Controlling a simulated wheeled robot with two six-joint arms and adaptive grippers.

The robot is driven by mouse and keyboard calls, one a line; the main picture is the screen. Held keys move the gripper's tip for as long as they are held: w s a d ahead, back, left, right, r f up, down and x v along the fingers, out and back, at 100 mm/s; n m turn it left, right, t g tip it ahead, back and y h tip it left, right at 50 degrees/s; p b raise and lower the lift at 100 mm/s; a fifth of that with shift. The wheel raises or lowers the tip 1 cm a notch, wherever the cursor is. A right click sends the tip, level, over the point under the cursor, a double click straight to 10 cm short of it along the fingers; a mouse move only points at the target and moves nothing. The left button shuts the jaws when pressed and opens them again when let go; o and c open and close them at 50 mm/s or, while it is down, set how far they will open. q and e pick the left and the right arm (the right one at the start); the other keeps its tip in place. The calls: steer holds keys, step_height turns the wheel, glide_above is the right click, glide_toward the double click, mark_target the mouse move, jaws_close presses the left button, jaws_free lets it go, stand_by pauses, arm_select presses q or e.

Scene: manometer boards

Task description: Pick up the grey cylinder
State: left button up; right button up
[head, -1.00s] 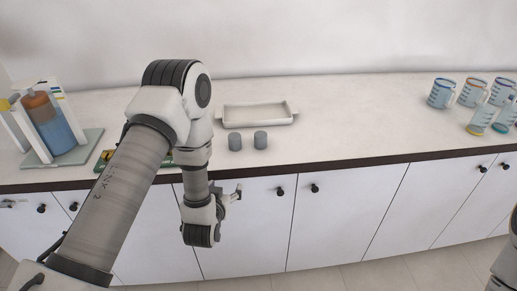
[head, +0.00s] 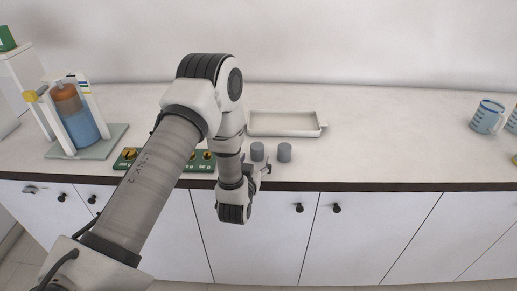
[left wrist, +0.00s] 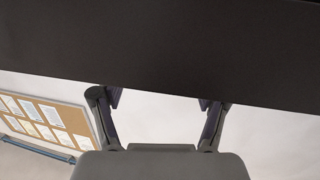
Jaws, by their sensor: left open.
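Two small grey cylinders stand upright side by side on the white counter in the head view, a left one (head: 257,151) and a right one (head: 284,152). They look alike. My left gripper (head: 265,168) is at the counter's front edge, just below the cylinders in the picture, and overlaps the foot of the left one. I cannot tell its exact distance from them. In the left wrist view its two fingers (left wrist: 162,99) are spread apart with nothing between them. No cylinder shows in that view. My right gripper is not in view.
A white tray (head: 284,131) lies behind the cylinders. Green boards (head: 199,167) lie partly behind my left arm. A stand with a blue and orange vessel (head: 77,120) is at left, a beaker (head: 487,117) at right. The dark counter edge (head: 390,187) runs in front.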

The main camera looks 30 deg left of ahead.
mark_target(256, 156)
arm_select(q)
steer(key=x, duration=0.1)
steer(key=p+x, duration=0.1)
steer(key=x, duration=0.3)
steer(key=shift+s+a+f, duration=0.1)
steer(key=shift+s+a, duration=0.05)
steer(key=shift+a, duration=0.1)
steer(key=shift+f, duration=0.1)
steer(key=shift+d, duration=0.1)
steer(key=shift+c, duration=0.7)
jaws_close()
steer(key=shift+r+b, duration=0.25)
steer(key=shift+b, duration=0.15)
steer(key=f+b+v, duration=0.2)
steer(key=v, duration=1.5)
steer(key=shift+s+d+b, duration=0.2)
steer(key=shift+s+b, duration=0.15)
steer(key=shift+s, duration=0.05)
